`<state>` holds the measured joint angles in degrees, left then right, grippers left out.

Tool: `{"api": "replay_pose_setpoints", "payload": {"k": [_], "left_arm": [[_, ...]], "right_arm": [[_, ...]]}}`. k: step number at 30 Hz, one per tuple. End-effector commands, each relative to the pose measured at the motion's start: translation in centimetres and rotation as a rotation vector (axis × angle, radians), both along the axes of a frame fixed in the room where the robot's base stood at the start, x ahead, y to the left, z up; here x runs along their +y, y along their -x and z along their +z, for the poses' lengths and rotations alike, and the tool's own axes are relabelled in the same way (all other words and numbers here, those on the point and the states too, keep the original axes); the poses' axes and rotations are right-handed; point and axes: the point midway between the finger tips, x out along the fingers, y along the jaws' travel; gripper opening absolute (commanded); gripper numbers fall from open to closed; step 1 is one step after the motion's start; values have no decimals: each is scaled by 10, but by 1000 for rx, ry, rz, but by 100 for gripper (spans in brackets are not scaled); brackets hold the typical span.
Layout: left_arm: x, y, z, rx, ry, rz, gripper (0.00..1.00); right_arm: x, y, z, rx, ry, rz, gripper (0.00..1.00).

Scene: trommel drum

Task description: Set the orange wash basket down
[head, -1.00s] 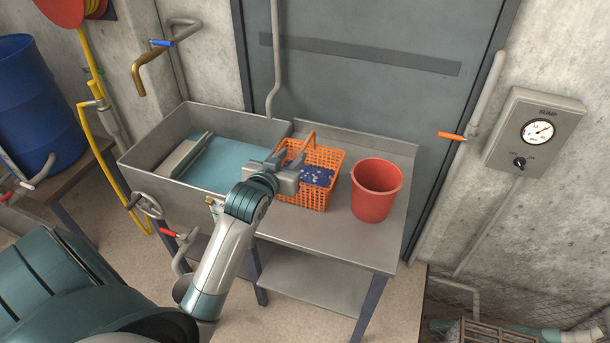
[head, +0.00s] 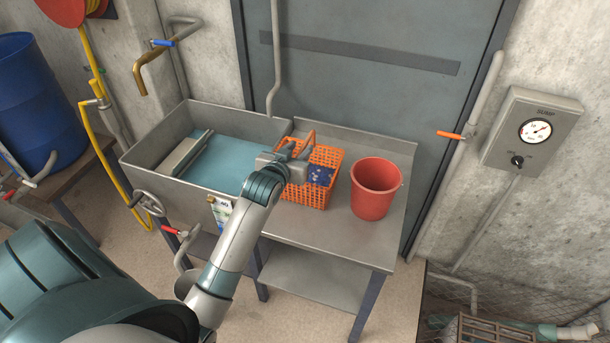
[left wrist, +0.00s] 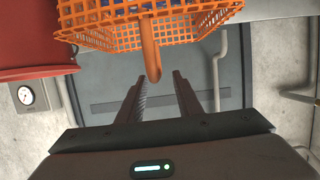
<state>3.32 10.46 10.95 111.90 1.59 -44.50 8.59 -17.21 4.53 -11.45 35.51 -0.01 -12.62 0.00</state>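The orange wash basket (head: 305,193) stands upright on the metal drainboard (head: 345,232), right of the sink basin, with a dark blue speckled cloth (head: 320,176) in it. Its arched orange handle (head: 308,140) rises at the left side. My left gripper (head: 300,150) is at the basket's left side, by the handle. In the left wrist view, its two fingers (left wrist: 160,77) are apart. The handle (left wrist: 150,50) shows at the fingertips, nearer the left finger, and the basket (left wrist: 190,17) fills the top. Nothing is clamped. My right gripper is not in view.
A red bucket (head: 376,190) stands close to the right of the basket; it also shows in the left wrist view (left wrist: 30,45). The sink (head: 155,170) holds bluish water at the left. Bare drainboard lies in front of the basket and bucket. A grey door stands behind.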

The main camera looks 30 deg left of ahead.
Motion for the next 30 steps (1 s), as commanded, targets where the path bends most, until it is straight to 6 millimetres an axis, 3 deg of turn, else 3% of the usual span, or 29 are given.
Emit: {"api": "replay_pose_setpoints", "payload": {"k": [12, 29, 30], "left_arm": [[5, -37, -13, 1, 0, 0, 32], [6, -41, -15, -1, 0, 0, 32], [6, -40, -15, -1, 0, 0, 25]], "right_arm": [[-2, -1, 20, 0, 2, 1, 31], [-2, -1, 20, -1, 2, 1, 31], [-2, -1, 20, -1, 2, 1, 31]]}}
